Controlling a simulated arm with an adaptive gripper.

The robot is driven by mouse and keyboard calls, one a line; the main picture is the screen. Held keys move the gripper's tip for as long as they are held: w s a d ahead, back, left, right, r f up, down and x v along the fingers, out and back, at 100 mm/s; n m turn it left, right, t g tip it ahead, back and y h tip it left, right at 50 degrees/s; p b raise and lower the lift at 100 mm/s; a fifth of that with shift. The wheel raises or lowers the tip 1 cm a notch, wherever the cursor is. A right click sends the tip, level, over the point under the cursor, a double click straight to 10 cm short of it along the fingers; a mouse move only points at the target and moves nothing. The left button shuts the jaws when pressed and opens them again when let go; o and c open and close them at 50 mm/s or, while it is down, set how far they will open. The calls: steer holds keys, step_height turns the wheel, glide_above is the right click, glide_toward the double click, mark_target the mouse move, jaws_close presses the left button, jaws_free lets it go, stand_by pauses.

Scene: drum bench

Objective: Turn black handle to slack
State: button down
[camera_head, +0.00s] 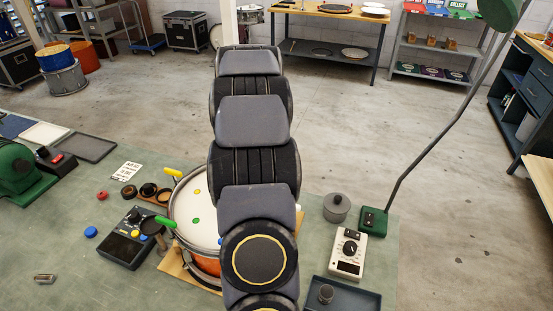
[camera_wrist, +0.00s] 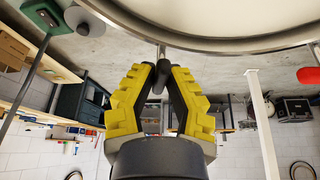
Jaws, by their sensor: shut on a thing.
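The drum (camera_head: 208,193) with a white head and orange shell stands on a wooden board; my arm covers its right side. A yellow handle (camera_head: 172,173) and a green handle (camera_head: 166,221) stick out at its rim. In the wrist view the drum's rim (camera_wrist: 240,46) crosses the top, with a red handle (camera_wrist: 308,75) at the right. My gripper (camera_wrist: 161,70) is shut on the black handle (camera_wrist: 158,82), whose metal stem rises toward the rim. The fingers hide much of the handle. My arm hides both gripper and black handle in the head view.
A black device (camera_head: 128,238) lies left of the drum. A grey lidded pot (camera_head: 336,207), a white meter (camera_head: 348,253) and a dark tray (camera_head: 343,293) are at the right. A green lamp base (camera_head: 373,222) stands near the bench's right edge. The front left bench is mostly clear.

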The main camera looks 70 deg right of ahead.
steer(key=n+t, duration=0.1)
steer(key=n, duration=0.3)
steer(key=shift+f+n+t, duration=0.15)
steer(key=shift+n+t, duration=0.15)
steer(key=shift+t, duration=0.1)
steer(key=n+t, duration=0.1)
steer(key=n, duration=0.1)
steer(key=n+t, duration=0.1)
steer(key=n, duration=0.2)
steer(key=shift+y, duration=0.4)
steer(key=n+t+y, duration=0.1)
steer(key=n, duration=0.4)
steer(key=n+y, duration=0.2)
steer(key=n, duration=0.2)
steer(key=shift+n+t, duration=0.3)
steer(key=shift+t, duration=0.1)
steer(key=n+y, duration=0.1)
steer(key=n, duration=0.3)
steer(key=shift+y, duration=0.4)
steer(key=n, duration=0.2)
steer(key=n+g+y, duration=0.1)
steer(key=n, duration=0.2)
steer(key=shift+y, duration=0.3)
steer(key=n+g+y, duration=0.1)
steer(key=n, duration=0.3)
steer(key=shift+n, duration=0.3)
steer(key=shift+n+g+y, duration=0.4)
steer(key=shift+n+g, duration=0.5)
steer(key=shift+n, duration=1.4)
